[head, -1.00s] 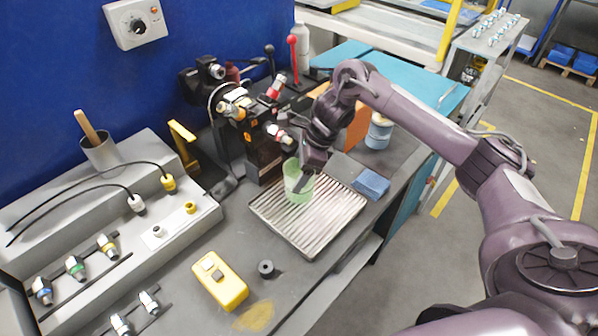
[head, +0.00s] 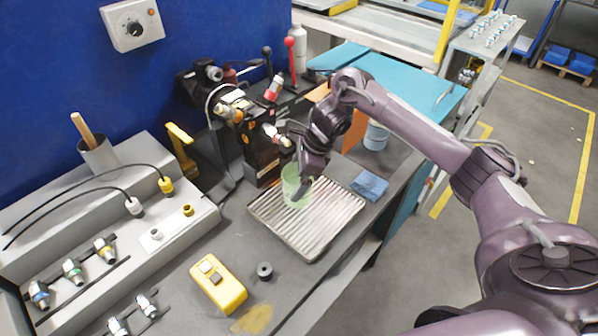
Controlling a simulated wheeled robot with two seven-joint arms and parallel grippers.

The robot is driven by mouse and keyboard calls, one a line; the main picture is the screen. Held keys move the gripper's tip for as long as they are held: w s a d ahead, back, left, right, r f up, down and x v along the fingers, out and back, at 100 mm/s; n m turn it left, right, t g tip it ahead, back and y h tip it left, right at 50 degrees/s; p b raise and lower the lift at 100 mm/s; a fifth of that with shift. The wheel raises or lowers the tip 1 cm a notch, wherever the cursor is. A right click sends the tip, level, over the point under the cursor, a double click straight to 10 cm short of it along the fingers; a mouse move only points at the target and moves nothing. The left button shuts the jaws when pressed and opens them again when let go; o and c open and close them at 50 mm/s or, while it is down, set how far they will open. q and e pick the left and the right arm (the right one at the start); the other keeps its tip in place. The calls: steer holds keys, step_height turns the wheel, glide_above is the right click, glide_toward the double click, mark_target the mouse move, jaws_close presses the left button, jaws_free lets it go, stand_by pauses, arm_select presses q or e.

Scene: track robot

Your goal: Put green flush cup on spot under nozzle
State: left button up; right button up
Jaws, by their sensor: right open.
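The green flush cup (head: 292,187) is translucent and stands upright on the ribbed metal drip tray (head: 322,228), near the tray's back left edge. The nozzle (head: 277,137) is on the black machine just above and behind the cup. My right gripper (head: 301,190) is open, with a dark finger at the cup's right side and rim; the other finger is hidden, and I cannot tell if it touches the cup. The marked spot itself does not show. My left gripper is out of view.
A folded blue cloth (head: 370,186) lies right of the tray. A yellow device (head: 219,284) and a small black ring (head: 265,271) lie in front of it. A grey fitting panel (head: 180,232) with hoses stands left. An orange panel (head: 354,133) stands behind my gripper.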

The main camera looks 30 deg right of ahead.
steer(key=shift+r, duration=0.25)
steer(key=p+v, duration=0.1)
steer(key=v, duration=1)
steer(key=shift+d+r+p, duration=0.25)
steer(key=shift+r+p, duration=0.05)
steer(key=shift+p, duration=0.1)
